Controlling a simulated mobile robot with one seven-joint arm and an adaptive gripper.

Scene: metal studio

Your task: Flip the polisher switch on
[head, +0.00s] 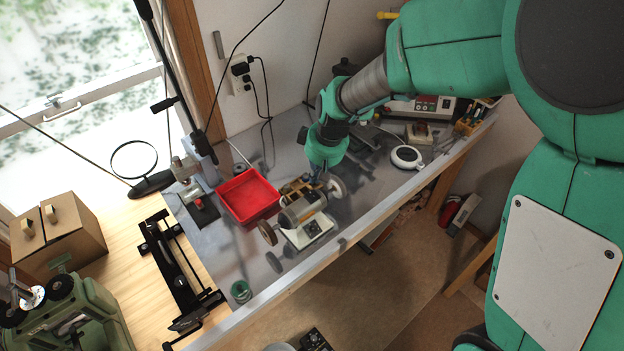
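The polisher (302,208) stands on the grey bench top in the middle of the head view. It has a motor body with a round wheel at each end and a white base. A dark switch panel (312,229) shows on the front of its base; the switch's position is too small to tell. My gripper (316,181) points down from my green arm, just behind and above the polisher. Its fingers are small and partly hidden, so I cannot tell whether they are open or shut, or whether they touch the polisher.
A red tray (249,216) is left of the polisher. A small green cup (241,291) stands near the bench's front edge. A white round device (406,157) and a control box (421,106) are at the right. Bench top in front of the red tray is mostly clear.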

